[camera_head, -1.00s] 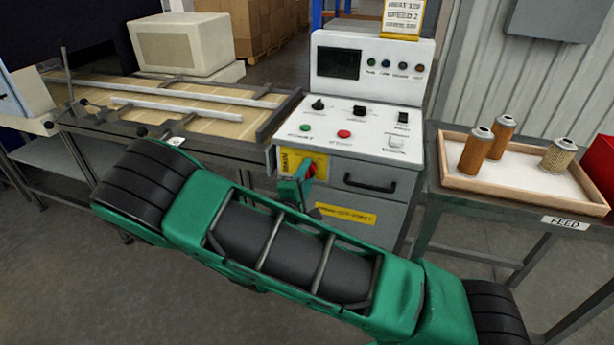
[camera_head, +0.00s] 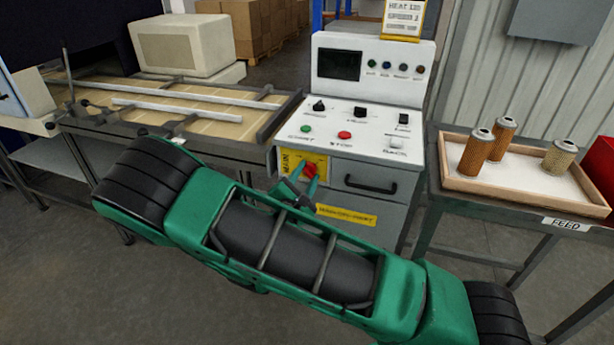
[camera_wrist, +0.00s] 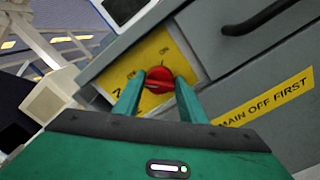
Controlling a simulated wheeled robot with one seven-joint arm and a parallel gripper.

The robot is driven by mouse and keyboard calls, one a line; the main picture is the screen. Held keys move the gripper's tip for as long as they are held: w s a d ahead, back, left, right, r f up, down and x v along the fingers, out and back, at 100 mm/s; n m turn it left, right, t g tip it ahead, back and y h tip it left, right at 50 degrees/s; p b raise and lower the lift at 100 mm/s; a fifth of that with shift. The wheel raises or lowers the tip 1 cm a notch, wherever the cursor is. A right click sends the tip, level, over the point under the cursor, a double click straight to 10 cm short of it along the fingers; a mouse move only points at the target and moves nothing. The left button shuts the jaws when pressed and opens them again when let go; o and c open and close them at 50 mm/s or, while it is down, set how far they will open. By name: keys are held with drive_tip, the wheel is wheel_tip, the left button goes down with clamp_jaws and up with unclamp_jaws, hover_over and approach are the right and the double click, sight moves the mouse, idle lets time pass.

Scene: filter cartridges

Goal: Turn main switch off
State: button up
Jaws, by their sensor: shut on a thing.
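The main switch is a red rotary knob (camera_head: 310,170) on a yellow plate (camera_head: 289,162) on the front of the grey control cabinet (camera_head: 338,180). In the wrist view the red knob (camera_wrist: 159,79) sits between the two green fingers of my gripper (camera_wrist: 157,88), on the yellow plate (camera_wrist: 181,52). My gripper (camera_head: 303,176) is shut on the knob, one finger on each side. The knob's grip bar looks slightly tilted in the wrist view. The fingers hide part of the plate's lettering.
A yellow label reading "MAIN OFF FIRST" (camera_wrist: 266,97) and a black drawer handle (camera_head: 370,184) are beside the switch. Buttons and switches cover the panel (camera_head: 352,130) above. At right, a wooden tray (camera_head: 463,187) holds filter cartridges. A conveyor (camera_head: 180,103) stands at left.

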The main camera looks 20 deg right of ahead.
drive_tip(key=shift+a+f, duration=0.1)
drive_tip(key=shift+f, duration=0.15)
drive_tip(key=o, duration=1)
drive_tip(key=shift+c, duration=0.2)
drive_tip(key=shift+o, duration=0.3)
drive_tip(key=shift+r, duration=0.1)
drive_tip(key=v, duration=1)
drive_tip(key=shift+s+a, duration=0.15)
drive_tip(key=shift+s, duration=0.15)
